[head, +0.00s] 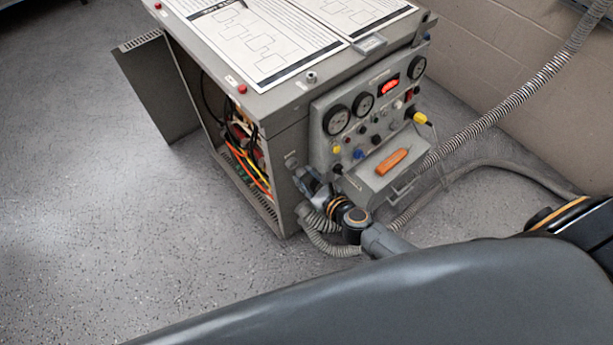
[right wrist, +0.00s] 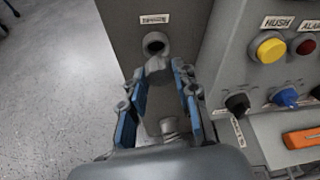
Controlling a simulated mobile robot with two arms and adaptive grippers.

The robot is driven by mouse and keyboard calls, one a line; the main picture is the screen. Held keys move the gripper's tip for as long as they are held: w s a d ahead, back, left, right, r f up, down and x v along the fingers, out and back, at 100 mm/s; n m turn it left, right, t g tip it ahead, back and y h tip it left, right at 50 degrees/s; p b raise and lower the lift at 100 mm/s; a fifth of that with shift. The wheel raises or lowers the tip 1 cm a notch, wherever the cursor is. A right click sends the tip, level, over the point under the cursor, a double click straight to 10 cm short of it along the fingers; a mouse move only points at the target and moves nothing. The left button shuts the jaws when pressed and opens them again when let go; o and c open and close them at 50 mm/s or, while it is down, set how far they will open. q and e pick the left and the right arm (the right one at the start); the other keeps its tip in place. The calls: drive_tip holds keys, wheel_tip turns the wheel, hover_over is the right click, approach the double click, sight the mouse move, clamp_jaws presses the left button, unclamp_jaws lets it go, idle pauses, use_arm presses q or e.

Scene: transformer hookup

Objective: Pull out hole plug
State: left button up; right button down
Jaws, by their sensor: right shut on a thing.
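The grey hole plug (right wrist: 158,67) sits between the blue-padded fingertips of my right gripper (right wrist: 160,72), which is shut on it. The plug is just in front of and below a dark round hole (right wrist: 154,44) in the cabinet's narrow grey face. The hole's dark inside shows above the plug. I cannot tell whether the plug still touches the rim. In the head view my right gripper (head: 312,184) is at the cabinet's front corner, left of the control panel, and the plug is hard to make out. My left gripper is not in view.
The grey transformer cabinet (head: 273,135) has an open side door (head: 158,88) and coloured cables inside. Its control panel (head: 366,125) carries gauges and knobs, with an orange-handled item (head: 391,161) below. Grey hoses (head: 480,168) run close to my right arm. Floor at left is clear.

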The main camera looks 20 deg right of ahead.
drive_tip(key=s, duration=0.1)
drive_tip(key=s+d, duration=0.1)
drive_tip(key=s, duration=0.2)
drive_tip(key=shift+s+d+b, duration=0.35)
drive_tip(key=shift+b, duration=0.05)
idle(0.4)
